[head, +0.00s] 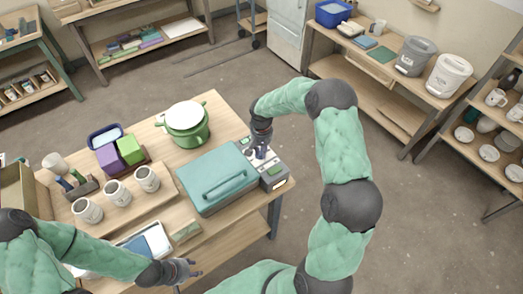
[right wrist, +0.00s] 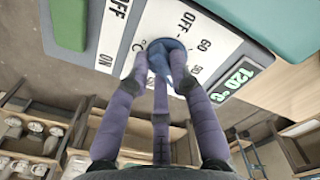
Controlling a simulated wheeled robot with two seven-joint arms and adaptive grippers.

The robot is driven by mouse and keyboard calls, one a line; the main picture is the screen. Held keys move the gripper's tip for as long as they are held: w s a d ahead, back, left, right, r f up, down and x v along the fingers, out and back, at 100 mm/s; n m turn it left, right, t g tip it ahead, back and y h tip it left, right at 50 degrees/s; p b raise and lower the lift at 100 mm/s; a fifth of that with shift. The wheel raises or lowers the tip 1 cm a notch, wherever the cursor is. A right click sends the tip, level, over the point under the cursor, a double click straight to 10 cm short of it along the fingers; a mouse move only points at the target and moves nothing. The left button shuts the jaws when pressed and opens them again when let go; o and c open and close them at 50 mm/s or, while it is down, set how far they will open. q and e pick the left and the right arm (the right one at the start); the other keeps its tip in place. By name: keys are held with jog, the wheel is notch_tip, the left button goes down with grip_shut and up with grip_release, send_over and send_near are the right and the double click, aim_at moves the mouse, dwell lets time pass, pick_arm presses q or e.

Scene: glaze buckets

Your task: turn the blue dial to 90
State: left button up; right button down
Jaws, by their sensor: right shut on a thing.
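The blue dial (right wrist: 160,52) sits on a white control panel (right wrist: 205,28) marked OFF and 60, with more numbers partly covered. My right gripper (right wrist: 158,75) is shut on the dial, its purple-grey fingers around it; which mark the dial points to cannot be told. A display (right wrist: 238,76) beside the scale reads 120 °C in green. In the head view the panel is the grey strip (head: 273,168) along the right side of a teal machine with a handle (head: 217,180). My right gripper (head: 262,147) comes down on it from above. My left gripper (head: 190,270) is open and empty at the table's front.
A green pot (head: 186,125) stands behind the teal machine. Several white cups (head: 147,178) stand on a wooden board to the left, near green and purple blocks (head: 130,150). A blue and white tray (head: 150,243) lies near my left arm. Shelves with buckets (head: 415,57) stand back right.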

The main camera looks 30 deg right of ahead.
jog(key=n, duration=0.6)
jog(key=shift+d, duration=0.1)
jog(key=shift+n, duration=0.3)
dwell(0.3)
jog(key=c, duration=1.1)
grip_release()
jog(key=shift+w+r, duration=0.1)
notch_tip(320, 180, up, 12)
